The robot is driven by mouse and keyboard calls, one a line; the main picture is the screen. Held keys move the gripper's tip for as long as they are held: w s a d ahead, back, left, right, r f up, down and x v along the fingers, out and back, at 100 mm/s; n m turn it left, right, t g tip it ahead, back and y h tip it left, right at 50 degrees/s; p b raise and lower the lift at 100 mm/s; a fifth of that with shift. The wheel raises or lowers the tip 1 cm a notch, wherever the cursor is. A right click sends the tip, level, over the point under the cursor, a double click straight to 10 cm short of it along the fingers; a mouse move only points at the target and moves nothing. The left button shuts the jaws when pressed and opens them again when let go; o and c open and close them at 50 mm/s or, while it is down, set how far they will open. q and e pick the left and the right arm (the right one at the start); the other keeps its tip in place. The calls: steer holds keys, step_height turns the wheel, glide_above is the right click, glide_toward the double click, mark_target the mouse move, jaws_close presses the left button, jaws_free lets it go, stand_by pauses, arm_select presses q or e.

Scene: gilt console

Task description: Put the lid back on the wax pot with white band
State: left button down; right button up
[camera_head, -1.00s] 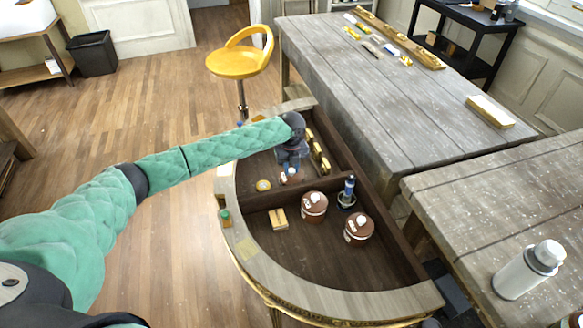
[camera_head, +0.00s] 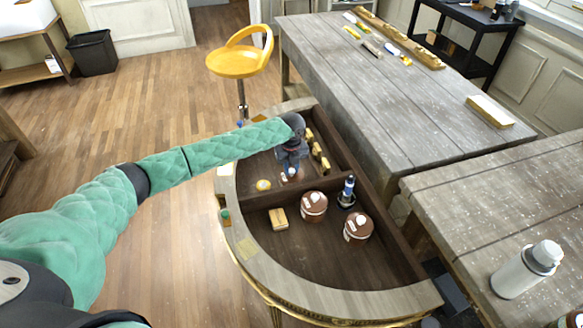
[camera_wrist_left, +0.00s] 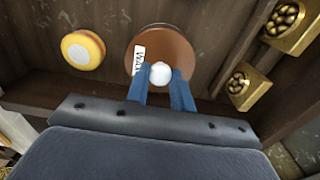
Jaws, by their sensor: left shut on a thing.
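My left gripper (camera_head: 290,172) is shut on the white knob (camera_wrist_left: 160,73) of a round brown lid (camera_wrist_left: 178,50), in the far compartment of the curved console. A white label with dark lettering (camera_wrist_left: 139,60) lies on the lid. The fingers stand on both sides of the knob. I cannot tell whether the lid touches the compartment floor. Two brown wax pots with white bands stand in the near compartment: one near the divider (camera_head: 313,209), one nearer the front right (camera_head: 358,231). White spots show on their tops, too small to read. My right gripper is out of view.
A wooden divider (camera_head: 262,200) separates the compartments. A yellow-rimmed round tin (camera_head: 263,185) and gold blocks (camera_head: 318,150) flank the lid. The near compartment's front floor is clear.

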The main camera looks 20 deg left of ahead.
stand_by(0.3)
arm_select(q)
steer(key=c, duration=1.1)
jaws_free()
steer(key=shift+o, duration=0.3)
steer(key=o, duration=0.4)
steer(key=shift+r+p, duration=2.65)
steer(key=shift+r, duration=0.85)
